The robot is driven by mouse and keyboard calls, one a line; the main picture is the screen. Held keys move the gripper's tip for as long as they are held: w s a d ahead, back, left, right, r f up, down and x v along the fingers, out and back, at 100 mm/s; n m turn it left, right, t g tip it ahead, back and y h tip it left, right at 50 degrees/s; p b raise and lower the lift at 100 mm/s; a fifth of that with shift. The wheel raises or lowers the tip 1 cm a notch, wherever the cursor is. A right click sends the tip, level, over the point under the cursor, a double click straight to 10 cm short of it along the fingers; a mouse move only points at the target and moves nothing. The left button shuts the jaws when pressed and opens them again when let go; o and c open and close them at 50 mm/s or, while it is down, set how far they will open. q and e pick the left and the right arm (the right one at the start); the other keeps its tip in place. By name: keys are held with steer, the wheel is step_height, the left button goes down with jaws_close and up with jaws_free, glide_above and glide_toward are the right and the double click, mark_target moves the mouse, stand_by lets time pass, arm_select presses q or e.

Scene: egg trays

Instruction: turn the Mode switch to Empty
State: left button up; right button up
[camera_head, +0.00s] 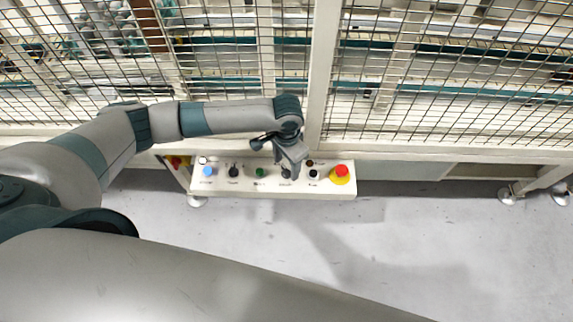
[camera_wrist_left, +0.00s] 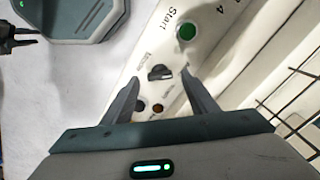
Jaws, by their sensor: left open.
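The Mode switch (camera_wrist_left: 160,72) is a small dark knob on the pale control panel (camera_wrist_left: 140,28), below the green Start button (camera_wrist_left: 186,32) in the left wrist view. My left gripper (camera_wrist_left: 160,76) is open, with one fingertip on each side of the knob. I cannot tell whether the fingers touch it. In the head view my left gripper (camera_head: 291,170) reaches down over the panel (camera_head: 265,188) and partly covers the switch (camera_head: 286,175). The switch's position labels are too small or hidden to read.
The panel also carries a blue button (camera_head: 208,171), a black knob (camera_head: 233,172), another black control (camera_head: 313,175) and a red emergency stop (camera_head: 341,171) on yellow. A wire mesh fence (camera_head: 430,80) stands behind. The grey floor (camera_head: 440,240) in front is clear.

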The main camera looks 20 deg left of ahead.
arm_select(q)
steer(key=shift+f, duration=0.9)
steer(key=c, duration=1.1)
steer(key=shift+o, duration=0.2)
